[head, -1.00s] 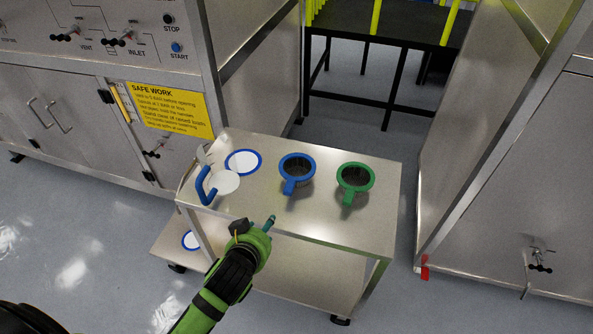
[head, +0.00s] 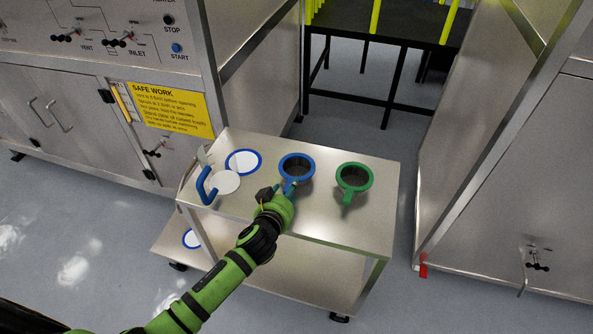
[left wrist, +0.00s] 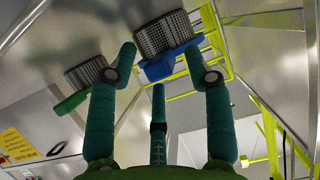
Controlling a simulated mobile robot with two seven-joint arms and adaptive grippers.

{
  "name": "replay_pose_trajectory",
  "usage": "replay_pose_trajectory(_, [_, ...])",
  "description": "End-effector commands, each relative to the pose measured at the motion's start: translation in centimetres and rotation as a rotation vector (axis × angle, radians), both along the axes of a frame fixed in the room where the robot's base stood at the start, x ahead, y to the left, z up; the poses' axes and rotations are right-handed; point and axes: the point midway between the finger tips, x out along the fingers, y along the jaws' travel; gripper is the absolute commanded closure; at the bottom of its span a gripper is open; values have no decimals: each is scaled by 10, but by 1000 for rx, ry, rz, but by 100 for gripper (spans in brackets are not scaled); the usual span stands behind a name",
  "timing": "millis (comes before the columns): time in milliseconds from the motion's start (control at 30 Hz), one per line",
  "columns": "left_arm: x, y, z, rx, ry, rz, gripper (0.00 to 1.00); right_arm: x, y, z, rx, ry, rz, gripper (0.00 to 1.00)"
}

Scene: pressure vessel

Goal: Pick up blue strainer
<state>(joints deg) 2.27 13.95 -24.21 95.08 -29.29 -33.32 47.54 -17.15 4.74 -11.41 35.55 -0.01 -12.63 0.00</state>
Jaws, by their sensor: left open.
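The blue strainer (head: 297,159) sits on the top of the steel cart (head: 350,222), with its handle toward the cart's front edge. My left gripper (head: 291,186) is at that handle and hides part of it. In the left wrist view my left gripper (left wrist: 163,62) is open. The strainer's blue handle (left wrist: 172,66) shows between the spread fingertips, below the dark mesh. I cannot tell whether a finger touches it. My right gripper is not in view.
A green strainer (head: 354,166) stands to the right on the cart; its mesh also shows in the left wrist view (left wrist: 85,73). To the left are a blue-rimmed white disc (head: 244,162) and a blue-handled tool (head: 206,187).

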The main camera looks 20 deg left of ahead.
Motion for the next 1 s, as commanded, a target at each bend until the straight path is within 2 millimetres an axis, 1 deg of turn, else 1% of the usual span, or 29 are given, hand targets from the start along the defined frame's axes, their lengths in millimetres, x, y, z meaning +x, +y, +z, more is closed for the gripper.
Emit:
replay_pose_trajectory(200, [1,0,-1,0,0,0,49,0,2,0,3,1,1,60])
replay_pose_trajectory(233, [1,0,-1,0,0,0,53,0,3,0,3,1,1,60])
replay_pose_trajectory(267, [1,0,-1,0,0,0,65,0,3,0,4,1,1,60])
replay_pose_trajectory(300, [1,0,-1,0,0,0,81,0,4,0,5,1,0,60])
replay_pose_trajectory(333, [1,0,-1,0,0,0,93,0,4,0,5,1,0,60])
replay_pose_trajectory(367, [1,0,-1,0,0,0,100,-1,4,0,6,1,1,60])
replay_pose_trajectory(767, [0,1,0,2,2,1,100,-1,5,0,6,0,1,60])
replay_pose_trajectory(867, [1,1,6,3,1,3,100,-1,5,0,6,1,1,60])
replay_pose_trajectory(967, [1,1,19,2,-1,1,100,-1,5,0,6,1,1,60])
replay_pose_trajectory(1000, [1,1,26,0,-3,1,100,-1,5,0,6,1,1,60])
